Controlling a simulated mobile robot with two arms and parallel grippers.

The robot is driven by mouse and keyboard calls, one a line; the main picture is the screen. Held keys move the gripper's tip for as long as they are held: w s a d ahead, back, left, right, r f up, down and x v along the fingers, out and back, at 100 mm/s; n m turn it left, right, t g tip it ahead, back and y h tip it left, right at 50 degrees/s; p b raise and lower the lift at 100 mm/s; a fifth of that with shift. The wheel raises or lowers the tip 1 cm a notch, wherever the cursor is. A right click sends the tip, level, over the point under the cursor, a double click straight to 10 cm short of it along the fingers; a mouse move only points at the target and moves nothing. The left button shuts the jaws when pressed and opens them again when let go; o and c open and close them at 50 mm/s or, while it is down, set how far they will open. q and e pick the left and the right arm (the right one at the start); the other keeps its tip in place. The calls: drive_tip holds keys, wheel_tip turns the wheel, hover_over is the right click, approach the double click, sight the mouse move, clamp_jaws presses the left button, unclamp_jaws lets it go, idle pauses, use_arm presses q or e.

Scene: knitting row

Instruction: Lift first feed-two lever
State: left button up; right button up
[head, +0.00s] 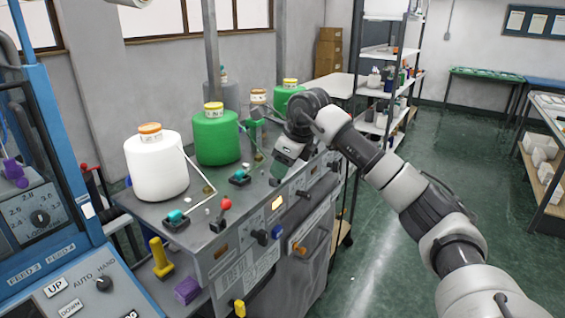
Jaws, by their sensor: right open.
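My right arm reaches in from the right over the grey machine bed (145,208). My right gripper (275,181) points down at the bed's front edge. It is open, and nothing shows between its fingers, which are small and partly dark. A lever with a red knob (225,204) stands at the front edge, left of the gripper and apart from it. Low teal-topped pieces sit on the bed, one at the front (175,216) and one farther back (240,176). No readable label shows which lever is feed two. My left gripper is out of view.
A white yarn cone (157,168) and a green yarn cone (216,138) stand on the bed. A blue control panel (40,215) reads FEED 3 and FEED 4. A yellow handle (160,257) and a purple block (187,290) sit below. Green floor is free at right.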

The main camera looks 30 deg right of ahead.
drive_tip(key=shift+f, duration=0.3)
drive_tip(key=shift+c, duration=0.3)
clamp_jaws()
drive_tip(key=p, duration=0.2)
drive_tip(key=r+g+p, duration=0.1)
drive_tip(key=p, duration=0.1)
drive_tip(key=shift+w+a+g+h+p, duration=0.2)
drive_tip(key=shift+w+g+h+p, duration=0.1)
drive_tip(key=shift+w+p, duration=0.1)
drive_tip(key=shift+w+f+g+p, duration=0.15)
drive_tip(key=shift+f+g+p, duration=0.15)
drive_tip(key=shift+p, duration=0.1)
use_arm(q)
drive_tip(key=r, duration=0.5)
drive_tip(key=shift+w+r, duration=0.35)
